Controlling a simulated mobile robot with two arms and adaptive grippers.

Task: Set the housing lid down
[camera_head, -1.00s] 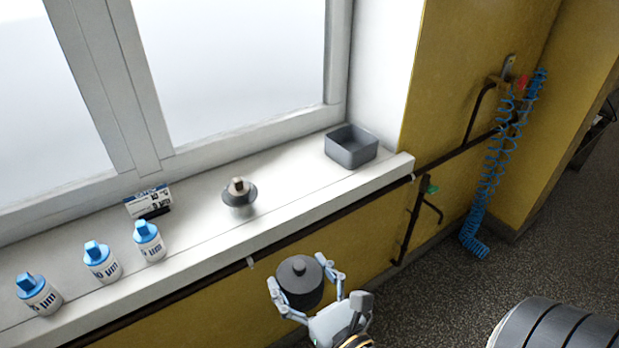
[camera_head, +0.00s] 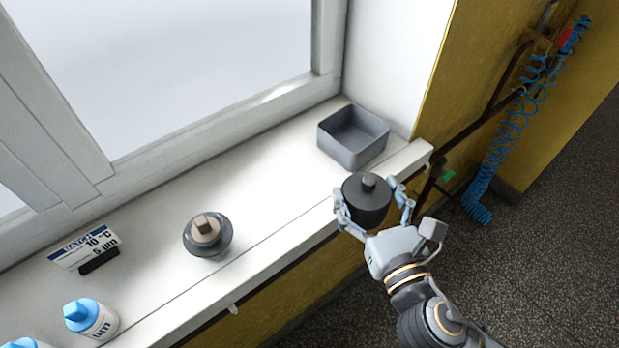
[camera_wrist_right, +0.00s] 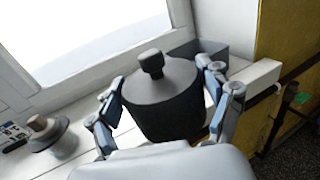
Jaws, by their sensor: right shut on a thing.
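The housing lid (camera_head: 366,203) is a dark grey round cap with a small knob on top. My right gripper (camera_head: 372,205) is shut on it, one finger on each side, and holds it upright near the sill's front edge, by the sill's right end. The lid also shows in the right wrist view (camera_wrist_right: 162,100) between the two fingers (camera_wrist_right: 165,105). Its underside is hidden, so I cannot tell its height over the sill. A grey round housing (camera_head: 208,236) with a brownish block on top stands on the white sill (camera_head: 270,190). My left gripper is not in view.
A grey open bin (camera_head: 352,137) stands at the sill's right end, behind the lid. The sill between housing and bin is clear. A blue coiled hose (camera_head: 520,110) hangs at right.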

